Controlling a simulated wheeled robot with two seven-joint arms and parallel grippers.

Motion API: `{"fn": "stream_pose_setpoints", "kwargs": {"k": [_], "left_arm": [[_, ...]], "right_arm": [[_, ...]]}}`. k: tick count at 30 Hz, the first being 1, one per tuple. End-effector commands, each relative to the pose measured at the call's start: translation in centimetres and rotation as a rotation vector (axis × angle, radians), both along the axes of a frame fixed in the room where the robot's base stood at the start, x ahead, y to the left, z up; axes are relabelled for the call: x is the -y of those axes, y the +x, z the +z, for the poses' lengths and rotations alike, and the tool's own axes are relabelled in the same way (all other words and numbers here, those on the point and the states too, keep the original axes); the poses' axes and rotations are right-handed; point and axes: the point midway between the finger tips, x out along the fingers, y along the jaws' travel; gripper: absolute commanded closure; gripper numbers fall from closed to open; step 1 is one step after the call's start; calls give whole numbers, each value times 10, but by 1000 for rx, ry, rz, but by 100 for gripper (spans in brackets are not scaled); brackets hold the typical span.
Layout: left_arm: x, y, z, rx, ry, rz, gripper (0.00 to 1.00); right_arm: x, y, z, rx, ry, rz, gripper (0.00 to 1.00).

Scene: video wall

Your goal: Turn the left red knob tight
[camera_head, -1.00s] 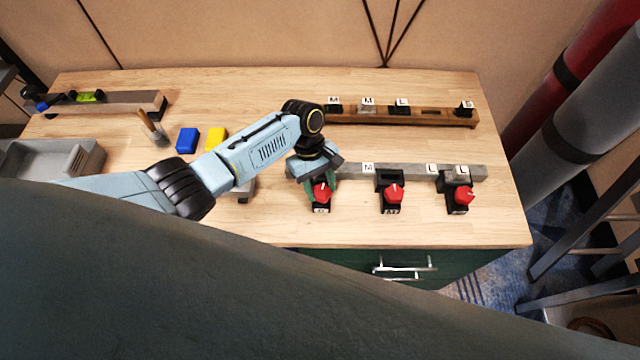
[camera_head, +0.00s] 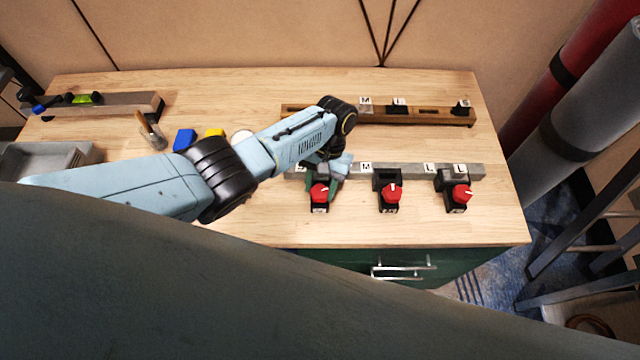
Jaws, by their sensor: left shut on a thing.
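Three red knobs sit on black blocks along the front of a grey bar (camera_head: 400,170) on the workbench. The left red knob (camera_head: 319,194) is partly covered from behind by my left gripper (camera_head: 322,186). The green fingers are shut on this knob, with the wrist above and behind it. The middle red knob (camera_head: 390,193) and the right red knob (camera_head: 461,194) stand clear of the gripper. A small white mark shows on the left knob, but its exact angle is hard to read. My right gripper is not in view.
A wooden rail (camera_head: 435,115) with labelled slots lies behind the grey bar. Blue (camera_head: 184,140) and yellow (camera_head: 214,133) blocks, a brush (camera_head: 152,133) and a grey tray (camera_head: 45,160) are at the left. The bench front right of my arm is clear.

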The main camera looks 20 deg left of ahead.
Motion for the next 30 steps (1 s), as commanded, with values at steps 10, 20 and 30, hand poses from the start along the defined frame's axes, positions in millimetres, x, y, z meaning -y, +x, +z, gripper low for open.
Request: {"fn": "stream_pose_setpoints", "kwargs": {"k": [10, 20, 30], "left_arm": [[2, 0, 1, 1, -1, -309, 80], [3, -1, 1, 2, -1, -499, 80], [4, -1, 0, 2, -2, -566, 80]], "right_arm": [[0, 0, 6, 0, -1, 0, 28], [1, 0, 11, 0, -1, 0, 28], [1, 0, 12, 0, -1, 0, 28]]}}
